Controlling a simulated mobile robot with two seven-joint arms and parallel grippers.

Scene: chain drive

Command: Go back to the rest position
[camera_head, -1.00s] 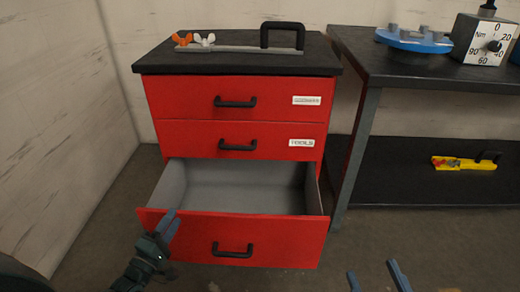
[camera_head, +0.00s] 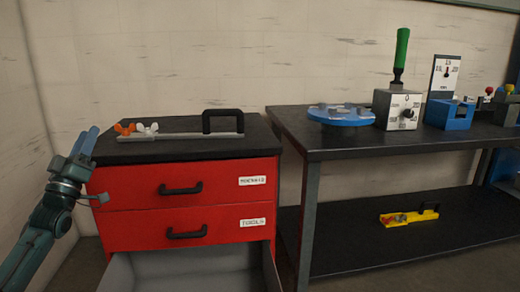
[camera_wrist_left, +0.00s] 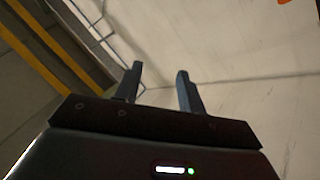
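My left gripper (camera_head: 84,143) is raised at the left, beside the red drawer cabinet (camera_head: 215,207), with its fingers pointing up. In the left wrist view the left gripper (camera_wrist_left: 160,85) has its two fingers apart with nothing between them, facing the pale wall. My right gripper is out of view in the head picture. The cabinet's bottom drawer (camera_head: 190,268) is pulled out, and the part of its inside that shows is empty.
On the cabinet top lies a grey bar tool with a black handle (camera_head: 222,116) and orange and white wing nuts. A dark workbench (camera_head: 390,139) to the right holds a blue round fixture (camera_head: 341,118) and several devices. A yellow tool (camera_head: 405,217) lies on its lower shelf.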

